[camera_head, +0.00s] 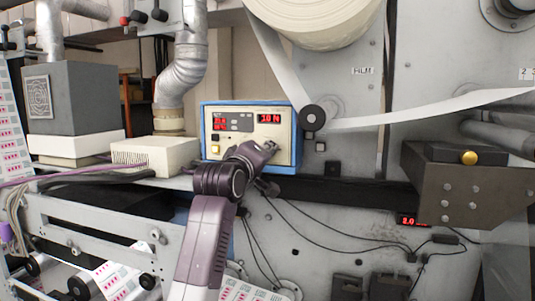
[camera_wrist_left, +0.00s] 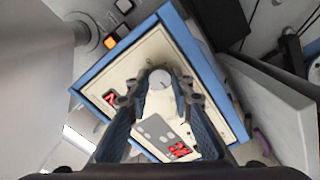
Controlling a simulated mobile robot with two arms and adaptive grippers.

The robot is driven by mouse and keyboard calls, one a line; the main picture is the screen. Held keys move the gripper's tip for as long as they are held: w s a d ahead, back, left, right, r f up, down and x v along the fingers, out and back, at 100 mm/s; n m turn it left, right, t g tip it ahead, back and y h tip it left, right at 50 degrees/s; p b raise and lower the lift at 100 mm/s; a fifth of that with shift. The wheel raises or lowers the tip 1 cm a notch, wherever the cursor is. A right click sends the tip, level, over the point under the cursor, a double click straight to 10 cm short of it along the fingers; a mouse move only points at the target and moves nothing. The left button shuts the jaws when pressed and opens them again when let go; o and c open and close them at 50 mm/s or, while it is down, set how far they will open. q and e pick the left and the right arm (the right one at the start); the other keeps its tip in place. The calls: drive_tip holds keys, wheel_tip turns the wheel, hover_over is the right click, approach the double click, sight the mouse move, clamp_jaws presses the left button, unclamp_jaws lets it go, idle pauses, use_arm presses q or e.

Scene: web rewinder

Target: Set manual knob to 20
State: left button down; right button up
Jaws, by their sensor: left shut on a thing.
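The control box (camera_head: 245,134) has a blue frame and a cream panel with a red display (camera_head: 219,124) at left and another (camera_head: 268,118) at right; their digits are too small to read surely. My left gripper (camera_head: 268,149) is at the lower right of this panel, and hides the knob in the head view. In the left wrist view the round pale knob (camera_wrist_left: 160,78) sits between the fingertips of my left gripper (camera_wrist_left: 162,88), which are shut on it. The box appears turned and tilted there. My right gripper is not in view.
A cream vented box (camera_head: 158,156) stands left of the control box. A film web and small roller (camera_head: 312,117) are close at the upper right. A dark bracket (camera_head: 465,185) juts out farther right. Cables hang below.

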use_arm(q)
drive_tip(key=c, duration=1.7)
unclamp_jaws()
drive_tip(key=v, duration=1.2)
drive_tip(key=shift+a, duration=0.1)
